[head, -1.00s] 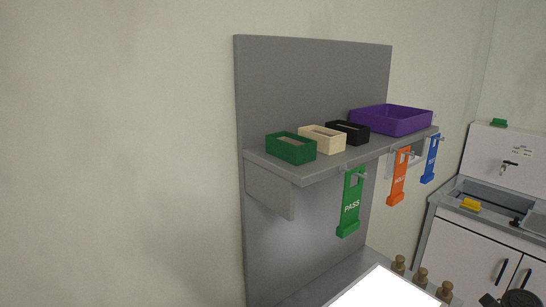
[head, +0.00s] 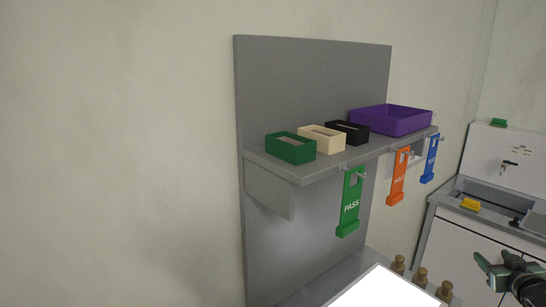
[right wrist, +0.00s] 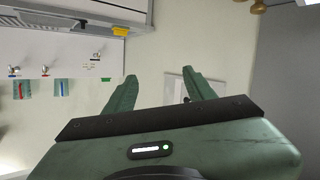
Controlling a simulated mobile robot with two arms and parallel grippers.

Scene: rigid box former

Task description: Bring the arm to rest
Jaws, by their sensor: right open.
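My right gripper (head: 499,267) shows at the lower right edge of the head view, in front of the white cabinet. In the right wrist view its two green fingers (right wrist: 159,92) stand wide apart with nothing between them. It is open and empty, apart from the shelf and the tags. Most of my right arm is outside the head view. My left gripper is not in view.
A grey shelf (head: 344,160) holds green, cream and black boxes and a purple tray (head: 390,120). Green PASS (head: 351,203), orange (head: 397,177) and blue (head: 430,160) tags hang below. Brown knobbed pieces (head: 421,277) stand by a white panel (head: 385,290).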

